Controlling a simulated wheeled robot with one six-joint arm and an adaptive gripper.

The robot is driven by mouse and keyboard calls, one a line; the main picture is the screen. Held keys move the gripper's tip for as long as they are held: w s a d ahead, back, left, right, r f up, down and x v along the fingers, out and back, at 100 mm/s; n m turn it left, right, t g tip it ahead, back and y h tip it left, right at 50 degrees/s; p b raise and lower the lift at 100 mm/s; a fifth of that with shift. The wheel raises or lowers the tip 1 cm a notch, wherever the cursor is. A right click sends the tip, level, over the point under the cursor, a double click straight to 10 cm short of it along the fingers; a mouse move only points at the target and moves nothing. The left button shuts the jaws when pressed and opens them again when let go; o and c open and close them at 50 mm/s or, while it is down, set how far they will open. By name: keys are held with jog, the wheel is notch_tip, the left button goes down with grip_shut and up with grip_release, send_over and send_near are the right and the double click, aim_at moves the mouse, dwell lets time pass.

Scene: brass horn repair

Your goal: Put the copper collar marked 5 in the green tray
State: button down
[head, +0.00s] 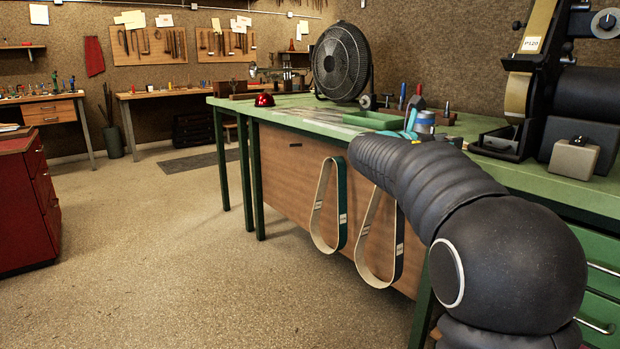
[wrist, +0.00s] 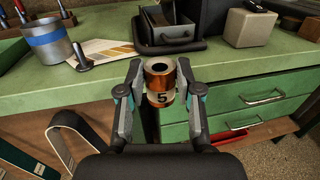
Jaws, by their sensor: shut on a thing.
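The copper collar marked 5 (wrist: 161,98) is a short copper cylinder with a dark hole in its top and a pale band bearing the number. My gripper (wrist: 160,77) is shut on it, one finger on each side, and holds it upright near the bench's front edge in the wrist view. In the head view my arm hides the collar and most of the gripper.
A blue-banded metal can (head: 425,121) stands on the bench beside my arm. A large fan (head: 341,61) and a red dome (head: 264,100) stand farther back. A belt grinder (head: 530,70) and a grey block (head: 573,158) are at right. Sanding belts (head: 328,206) hang from the bench front.

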jog(key=a+f+n+t+y, duration=0.3)
jog(key=a+f, duration=0.1)
jog(key=f, duration=0.6)
jog(key=a+f+n+t+y, duration=0.2)
jog(key=a+f+n+t, duration=0.15)
jog(key=f, duration=0.75)
jog(key=s+a+f+n+t+y, duration=0.1)
jog(key=s+a+f+y, duration=0.2)
jog(key=f, duration=0.7)
jog(key=s+a+f+n+t+y, duration=0.1)
jog(key=s+a+f, duration=0.4)
jog(key=f, duration=0.5)
jog(key=shift+s+n+y+p, duration=0.2)
jog(key=shift+n+y+p, duration=0.15)
jog(key=shift+y, duration=0.55)
jog(key=shift+d+t, duration=0.15)
jog(key=shift+t, duration=0.1)
